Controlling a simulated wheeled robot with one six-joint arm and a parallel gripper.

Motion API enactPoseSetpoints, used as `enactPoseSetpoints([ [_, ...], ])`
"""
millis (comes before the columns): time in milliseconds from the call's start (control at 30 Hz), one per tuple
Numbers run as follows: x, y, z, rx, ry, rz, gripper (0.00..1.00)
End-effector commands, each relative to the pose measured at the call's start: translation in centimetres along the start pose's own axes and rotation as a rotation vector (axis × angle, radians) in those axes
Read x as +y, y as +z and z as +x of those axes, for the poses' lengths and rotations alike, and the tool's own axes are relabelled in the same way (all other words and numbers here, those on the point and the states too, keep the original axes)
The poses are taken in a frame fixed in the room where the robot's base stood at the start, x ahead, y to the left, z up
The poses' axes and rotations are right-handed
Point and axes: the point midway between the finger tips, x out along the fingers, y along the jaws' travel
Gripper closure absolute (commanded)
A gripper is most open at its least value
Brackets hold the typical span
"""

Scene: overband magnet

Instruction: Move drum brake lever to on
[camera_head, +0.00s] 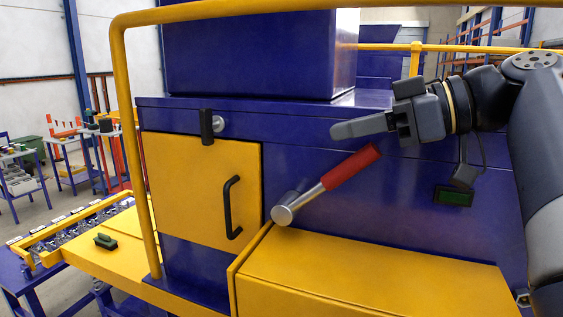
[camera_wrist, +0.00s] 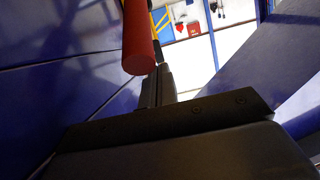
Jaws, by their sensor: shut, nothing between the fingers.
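The drum brake lever has a red grip (camera_head: 350,168), a bare metal rod and a round metal hub (camera_head: 283,214) on the blue machine face. It slants up to the right from its hub. My gripper (camera_head: 336,131) is shut and empty, its fingers pointing left just above the upper end of the red grip in the head view. In the wrist view the red grip (camera_wrist: 138,40) hangs close to my fingertips (camera_wrist: 159,72). I cannot tell whether they touch. No on or off marking is readable.
A yellow door (camera_head: 200,185) with a black handle (camera_head: 230,208) and a black latch (camera_head: 207,127) is left of the lever. A yellow rail (camera_head: 128,140) stands in front. A yellow cover (camera_head: 370,277) lies below the lever. A small dark green display (camera_head: 454,196) is at right.

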Motion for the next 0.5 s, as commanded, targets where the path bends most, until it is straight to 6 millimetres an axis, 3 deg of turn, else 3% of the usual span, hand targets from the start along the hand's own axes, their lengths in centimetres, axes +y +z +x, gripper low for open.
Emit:
enactPoseSetpoints([
  [167,0.3,0.1,-0.2,0.006,0.007,-0.003,1.00],
  [500,0.3,2.1,-1.5,0.005,0.010,-0.001,1.00],
])
